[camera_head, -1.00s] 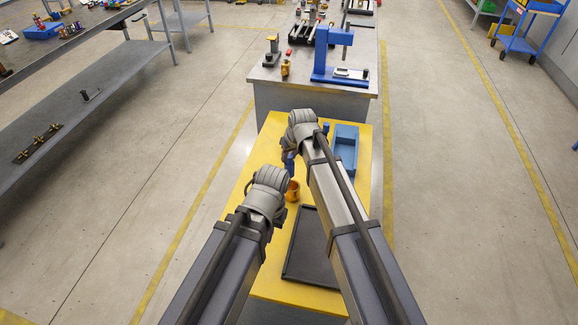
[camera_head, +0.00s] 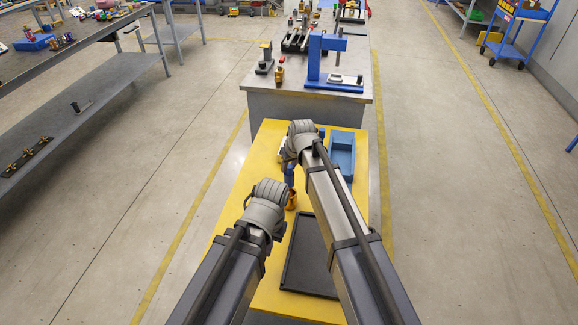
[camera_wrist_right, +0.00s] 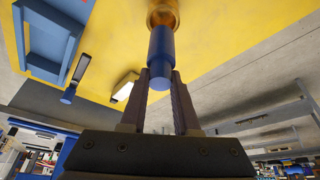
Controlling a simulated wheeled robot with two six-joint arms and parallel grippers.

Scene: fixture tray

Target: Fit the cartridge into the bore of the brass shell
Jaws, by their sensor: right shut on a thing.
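The cartridge (camera_wrist_right: 160,58) is a blue cylinder, held between the two dark fingers of my right gripper (camera_wrist_right: 160,85). The orange-gold brass shell (camera_wrist_right: 163,10) is at the far end of the cartridge in the right wrist view, partly cut off by the frame edge. In the head view the shell (camera_head: 292,200) stands on the yellow table, just below the blue cartridge (camera_head: 289,175). The two line up closely; I cannot tell how far the cartridge's end is inside the bore. My left wrist is beside the shell and hides its own jaws.
The yellow table (camera_head: 268,145) carries a blue bin (camera_head: 342,150) at back right and a black tray (camera_head: 310,265) at front right. A grey workbench (camera_head: 300,104) with a blue press (camera_head: 318,60) stands behind. Open floor lies on both sides.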

